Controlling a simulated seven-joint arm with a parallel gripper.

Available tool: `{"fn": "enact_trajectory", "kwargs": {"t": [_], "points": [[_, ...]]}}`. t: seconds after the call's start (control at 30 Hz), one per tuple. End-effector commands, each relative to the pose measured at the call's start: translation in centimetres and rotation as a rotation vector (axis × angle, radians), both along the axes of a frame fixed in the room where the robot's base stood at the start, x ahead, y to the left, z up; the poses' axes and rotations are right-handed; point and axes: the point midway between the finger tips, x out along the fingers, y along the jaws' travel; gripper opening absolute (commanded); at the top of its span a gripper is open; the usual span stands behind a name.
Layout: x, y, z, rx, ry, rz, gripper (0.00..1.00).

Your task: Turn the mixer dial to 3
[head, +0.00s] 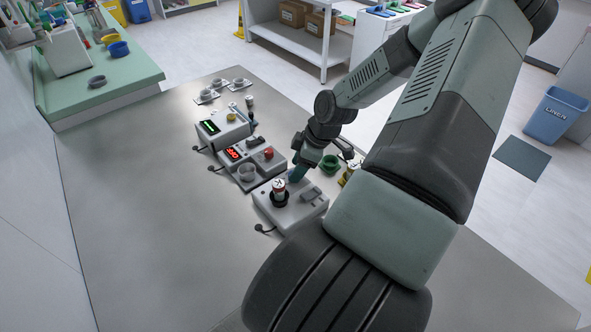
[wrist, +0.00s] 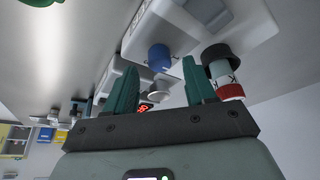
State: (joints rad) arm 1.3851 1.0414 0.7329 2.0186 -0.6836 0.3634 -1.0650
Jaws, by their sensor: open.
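The mixer (head: 290,207) is a pale box at the near end of the row of devices, with a capped tube (head: 279,186) in its black cup. Its blue dial (head: 295,174) shows only in part beside my gripper (head: 301,167). In the wrist view the blue dial (wrist: 160,56) stands out from the pale mixer body (wrist: 160,25), and the tube (wrist: 222,75) with a red end is to its right. My gripper (wrist: 160,66) is open, and the dial appears between its two green fingertips. I cannot tell whether they touch it. No dial numbers are readable.
Behind the mixer stand a device with a red display (head: 234,153) and one with a green display (head: 209,127). A green cup (head: 330,164) and a yellow object (head: 349,173) are close to my gripper. The steel table (head: 150,220) is clear on the left.

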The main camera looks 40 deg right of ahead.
Motion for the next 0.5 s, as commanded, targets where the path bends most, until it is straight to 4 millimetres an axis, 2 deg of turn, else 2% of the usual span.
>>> {"fn": "enact_trajectory", "kwargs": {"t": [0.2,0.5], "points": [[0.5,0.5,-1.8,0.000,0.001,0.000,0.55],[0.5,0.5,-1.9,0.000,0.001,-0.001,0.55]]}}
